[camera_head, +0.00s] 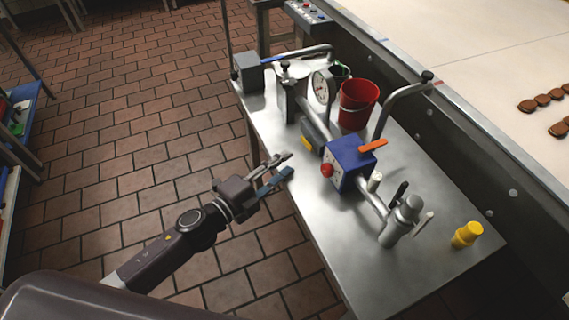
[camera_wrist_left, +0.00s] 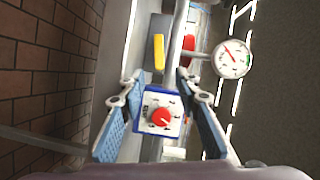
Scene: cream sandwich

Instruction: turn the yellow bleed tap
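A yellow tap lever (camera_head: 305,142) sits on the side of a dark grey box (camera_head: 313,131) on the pipework, on the near-left side of the metal table. In the left wrist view the yellow lever (camera_wrist_left: 159,51) lies straight along the box, beyond the fingertips. My left gripper (camera_head: 286,166) is open and empty at the table's left edge, apart from the lever. In the wrist view its blue-padded fingers (camera_wrist_left: 160,82) stand either side of the picture's middle. My right gripper is not in view.
The tiled floor is clear.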

